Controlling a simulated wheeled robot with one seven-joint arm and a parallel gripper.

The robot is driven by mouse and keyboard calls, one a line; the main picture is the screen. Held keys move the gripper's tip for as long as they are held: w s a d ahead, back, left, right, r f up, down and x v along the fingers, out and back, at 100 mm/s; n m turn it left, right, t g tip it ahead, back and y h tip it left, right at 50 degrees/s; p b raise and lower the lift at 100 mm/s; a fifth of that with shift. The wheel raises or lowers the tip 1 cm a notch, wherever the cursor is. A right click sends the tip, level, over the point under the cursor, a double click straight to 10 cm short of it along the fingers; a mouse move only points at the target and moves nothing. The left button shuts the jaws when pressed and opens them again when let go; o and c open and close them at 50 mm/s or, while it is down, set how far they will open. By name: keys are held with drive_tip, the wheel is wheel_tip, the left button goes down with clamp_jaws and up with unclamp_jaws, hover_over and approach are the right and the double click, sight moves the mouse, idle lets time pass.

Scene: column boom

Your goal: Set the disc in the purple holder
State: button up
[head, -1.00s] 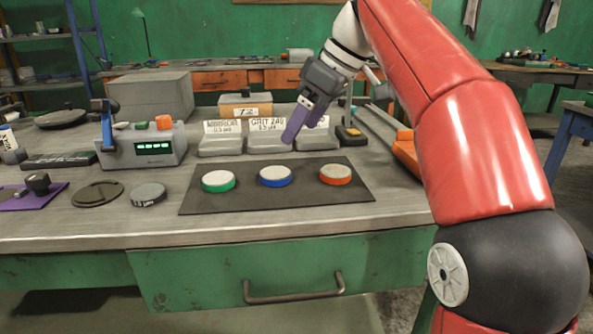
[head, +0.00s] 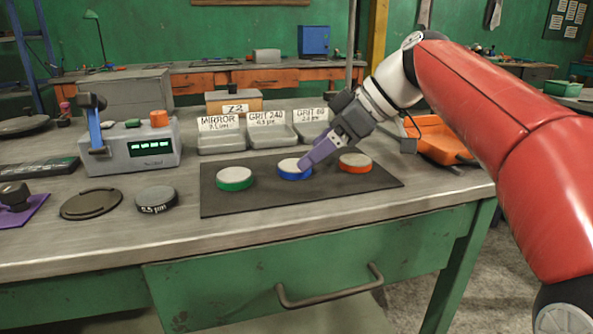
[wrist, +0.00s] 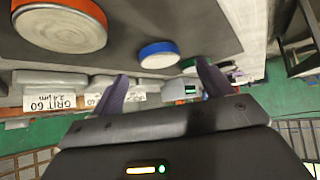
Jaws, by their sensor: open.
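Three white-topped discs lie in a row on a dark mat (head: 300,203): green-rimmed (head: 234,178), blue-rimmed (head: 293,170) and orange-rimmed (head: 355,163). My gripper (head: 306,165) is low over the mat, its purple fingers overlapping the blue disc's right side in the head view; contact cannot be told. In the wrist view my gripper (wrist: 163,82) is open and empty. The blue disc (wrist: 159,54) shows beyond the fingers, the orange disc (wrist: 60,24) is large at upper left, and the green one is partly hidden. A purple flat piece (head: 30,212) with a black knob is at the left edge, cut off.
A grey gauge box (head: 142,150) with a blue lever stands left. A grey puck (head: 156,199) and dark round plate (head: 91,204) lie before it. Labelled trays (head: 272,137) stand behind the mat. An orange tray (head: 437,143) is at right. Bare bench lies before the mat.

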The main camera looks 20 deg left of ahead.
sight(295, 168)
drive_tip(key=x, duration=0.3)
drive_tip(key=shift+a+f, duration=0.25)
drive_tip(key=shift+f, duration=0.05)
drive_tip(key=c, duration=1.4)
drive_tip(key=shift+c, duration=0.2)
drive_tip(key=shift+r, duration=0.15)
